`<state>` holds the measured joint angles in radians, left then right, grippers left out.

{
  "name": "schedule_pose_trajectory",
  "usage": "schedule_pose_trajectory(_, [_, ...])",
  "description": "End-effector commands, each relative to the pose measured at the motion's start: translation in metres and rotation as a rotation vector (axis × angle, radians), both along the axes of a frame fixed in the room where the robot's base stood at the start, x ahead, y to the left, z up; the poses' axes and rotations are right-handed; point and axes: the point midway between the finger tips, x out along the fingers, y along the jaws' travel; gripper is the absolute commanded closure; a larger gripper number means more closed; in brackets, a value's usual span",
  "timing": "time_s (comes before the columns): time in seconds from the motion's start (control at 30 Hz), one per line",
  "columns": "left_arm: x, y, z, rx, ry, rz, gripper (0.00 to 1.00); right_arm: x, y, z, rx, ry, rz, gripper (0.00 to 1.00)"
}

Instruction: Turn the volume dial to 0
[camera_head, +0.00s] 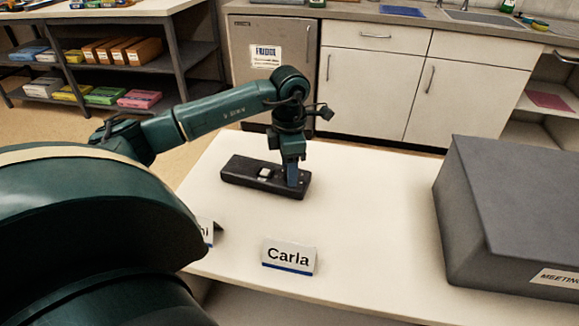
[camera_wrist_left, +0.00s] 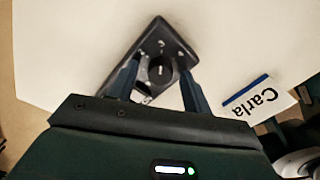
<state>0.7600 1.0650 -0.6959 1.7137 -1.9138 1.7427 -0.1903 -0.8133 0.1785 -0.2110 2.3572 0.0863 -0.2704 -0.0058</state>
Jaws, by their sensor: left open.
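A black box-shaped device (camera_head: 248,177) lies on the white table, with a small light square on its top. In the left wrist view the same device (camera_wrist_left: 163,42) shows a round dark dial (camera_wrist_left: 160,71) with a small light mark. My left gripper (camera_head: 291,183) points down over the right end of the device. In the left wrist view its open fingers (camera_wrist_left: 157,82) stand on either side of the dial, with a gap to it. I cannot tell whether they touch the device. The dial is hidden behind the gripper in the head view. My right gripper is not in view.
A name card reading "Carla" (camera_head: 289,256) stands near the table's front, with another card (camera_head: 207,231) partly hidden by my body. A large grey box (camera_head: 515,215) takes up the table's right side. The white table (camera_head: 375,200) is clear between the device and the box.

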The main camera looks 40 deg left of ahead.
Motion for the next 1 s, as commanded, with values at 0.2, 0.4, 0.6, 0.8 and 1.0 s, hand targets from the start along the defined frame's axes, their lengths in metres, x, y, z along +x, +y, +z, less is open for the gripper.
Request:
schedule_pose_trajectory(0.2, [0.0,-0.0002,-0.002,-0.001,0.001,0.0,0.51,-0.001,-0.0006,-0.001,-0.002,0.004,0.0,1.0])
schedule_pose_trajectory(0.4, [0.0,-0.0002,-0.0018,-0.001,0.001,0.0,0.61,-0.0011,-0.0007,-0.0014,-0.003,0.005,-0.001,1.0])
schedule_pose_trajectory(0.6, [0.0,-0.0003,-0.0016,-0.001,0.001,0.0,0.78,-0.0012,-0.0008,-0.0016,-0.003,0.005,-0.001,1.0])
schedule_pose_trajectory(0.8, [0.0,-0.0003,-0.0015,-0.001,0.001,0.0,0.94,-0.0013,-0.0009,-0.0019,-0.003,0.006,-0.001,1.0])
schedule_pose_trajectory(1.0, [0.0,-0.0003,-0.0012,-0.001,0.0,0.01,0.95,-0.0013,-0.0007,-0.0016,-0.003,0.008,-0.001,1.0])
